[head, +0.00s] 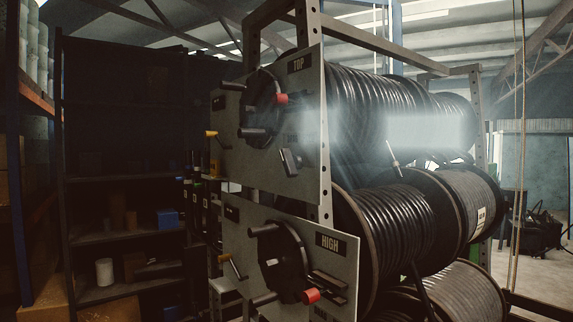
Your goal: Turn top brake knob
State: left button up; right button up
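The upper grey panel (228,165) carries a "TOP" label (299,63). On it is a dark round handwheel (262,108) with a red grip (280,99) and a black grip (252,133). An orange-tipped lever (211,133) sticks out at the panel's left edge. I cannot tell from any readable label which is the brake knob. Neither of my grippers is in view, and nothing touches the panel's controls.
Below is a second panel (340,262) labelled "HIGH", with a handwheel (282,258), a red grip (310,296) and black grips. Hose reels (385,225) fill the rack behind. Dark shelving (110,235) stands at the left. Open floor (540,270) shows at the far right.

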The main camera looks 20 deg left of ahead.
aim_at(291, 163)
jog(key=k, duration=1.05)
jog(key=u, duration=1.1)
jog(key=i, duration=0.8)
jog(key=u, duration=0.05)
